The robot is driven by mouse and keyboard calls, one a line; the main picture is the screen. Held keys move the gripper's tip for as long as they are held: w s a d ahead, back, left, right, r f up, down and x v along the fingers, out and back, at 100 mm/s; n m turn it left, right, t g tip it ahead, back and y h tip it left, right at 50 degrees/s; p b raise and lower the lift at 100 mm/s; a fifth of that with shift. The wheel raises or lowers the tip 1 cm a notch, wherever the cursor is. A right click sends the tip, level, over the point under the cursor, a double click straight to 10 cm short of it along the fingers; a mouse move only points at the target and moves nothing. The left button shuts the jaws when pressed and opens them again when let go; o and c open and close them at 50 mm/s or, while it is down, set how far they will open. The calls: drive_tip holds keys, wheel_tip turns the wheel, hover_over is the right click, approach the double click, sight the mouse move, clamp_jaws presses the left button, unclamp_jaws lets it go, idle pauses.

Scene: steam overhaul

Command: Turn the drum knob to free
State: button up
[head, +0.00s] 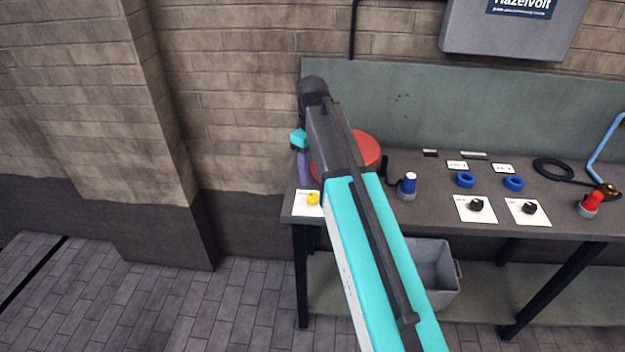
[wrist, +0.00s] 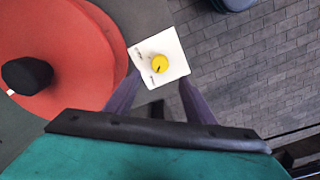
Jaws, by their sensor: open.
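A yellow round knob (head: 313,199) sits on a white plate (head: 301,209) at the left front corner of the bench. In the wrist view the yellow knob (wrist: 159,64) shows a dark pointer mark, and the white plate (wrist: 174,46) carries small lettering I cannot read. A red drum (head: 370,147) stands just behind the plate, partly hidden by my arm. The red drum (wrist: 85,35) also fills the left of the wrist view, with a black hub. My gripper (wrist: 160,90) is open and empty, its purple fingers spread to either side of the knob's line, apparently above it.
The bench (head: 430,215) holds a blue-topped fitting (head: 408,186), two blue rings, two black knobs on white plates (head: 475,209), a red-topped fitting (head: 590,203) and a black cable coil. A grey bin (head: 435,270) stands beneath. Open floor lies left of the bench.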

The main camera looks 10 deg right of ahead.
drive_tip(key=shift+r+b, duration=0.45)
drive_tip(key=shift+r, duration=2)
drive_tip(key=shift+s, duration=0.15)
